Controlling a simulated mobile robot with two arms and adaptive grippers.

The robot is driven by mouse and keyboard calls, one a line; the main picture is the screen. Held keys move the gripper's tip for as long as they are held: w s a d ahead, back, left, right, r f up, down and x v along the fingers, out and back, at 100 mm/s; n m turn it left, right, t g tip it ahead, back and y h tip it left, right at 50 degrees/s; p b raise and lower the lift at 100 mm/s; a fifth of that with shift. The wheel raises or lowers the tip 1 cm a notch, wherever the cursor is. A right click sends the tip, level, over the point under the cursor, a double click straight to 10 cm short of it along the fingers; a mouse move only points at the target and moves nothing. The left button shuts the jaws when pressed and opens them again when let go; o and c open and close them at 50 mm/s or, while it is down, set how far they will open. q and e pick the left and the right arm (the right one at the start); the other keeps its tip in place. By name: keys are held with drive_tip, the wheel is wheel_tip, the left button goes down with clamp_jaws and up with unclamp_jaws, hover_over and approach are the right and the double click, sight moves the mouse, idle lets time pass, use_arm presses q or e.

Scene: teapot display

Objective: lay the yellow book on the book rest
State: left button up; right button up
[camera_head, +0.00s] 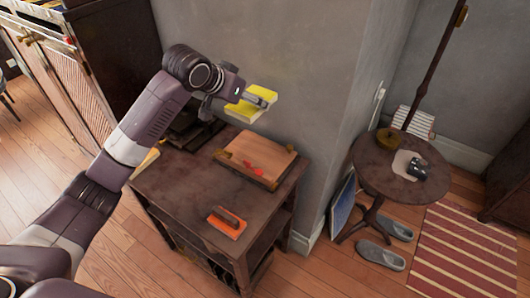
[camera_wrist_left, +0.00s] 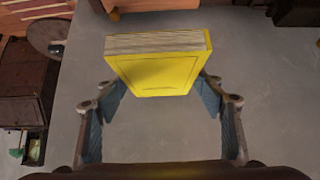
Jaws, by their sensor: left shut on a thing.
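The yellow book (camera_wrist_left: 157,72) is held between the fingers of my left gripper (camera_wrist_left: 160,95), with its cover and page edges showing in the left wrist view. In the head view my left gripper (camera_head: 250,98) holds the yellow book (camera_head: 258,92) in the air above the back of the dark table, near the grey wall. The book rest (camera_head: 255,155) looks like a tan, slightly tilted wooden board with a raised edge on the table, below the book. Small red items (camera_head: 253,168) show at its lower front. My right gripper is in neither view.
A dark object (camera_head: 193,128) stands at the back left. A round side table (camera_head: 390,170), slippers (camera_head: 382,255) and a striped rug (camera_head: 460,255) are at right.

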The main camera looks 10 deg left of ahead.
use_arm(q)
wheel_tip(320, 180, down, 14)
drive_tip(key=shift+s+a, duration=0.1)
drive_tip(key=shift+a, duration=0.05)
drive_tip(key=shift+f, duration=0.25)
wheel_tip(320, 180, down, 4)
drive_tip(key=shift+f, duration=0.35)
drive_tip(key=o, duration=1.4)
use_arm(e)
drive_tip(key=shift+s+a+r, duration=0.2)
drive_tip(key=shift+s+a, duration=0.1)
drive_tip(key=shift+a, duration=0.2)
